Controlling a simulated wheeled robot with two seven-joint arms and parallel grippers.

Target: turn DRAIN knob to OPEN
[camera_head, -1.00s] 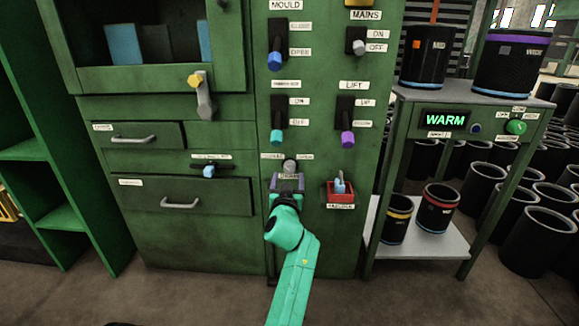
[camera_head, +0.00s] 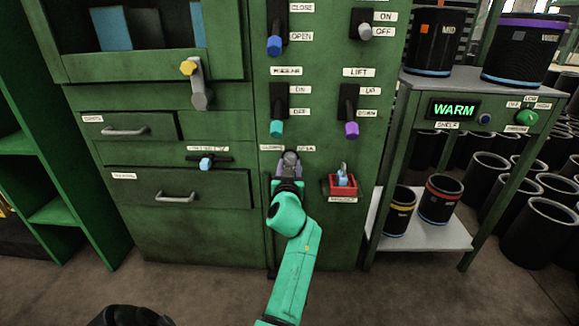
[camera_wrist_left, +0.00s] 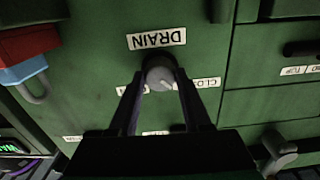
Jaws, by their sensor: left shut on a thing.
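The DRAIN knob (camera_head: 290,158) is a small grey round knob low on the green cabinet panel. In the head view a label reading CLOSED (camera_head: 271,147) is at its upper left and another label (camera_head: 303,148) at its upper right. My left gripper (camera_head: 288,168) is shut on the knob, coming from below. In the left wrist view, which is upside down, the two fingers (camera_wrist_left: 160,88) sit on either side of the knob (camera_wrist_left: 158,74). A pale mark shows on its face; which label it points to is unclear. The DRAIN label (camera_wrist_left: 157,38) is clear there. My right gripper is not identifiable.
A red box (camera_head: 342,187) with a blue padlock is just right of the knob. Several coloured switches (camera_head: 276,108) are above. Drawers (camera_head: 180,190) are at left. A side table (camera_head: 425,235) with black sleeves stands at right.

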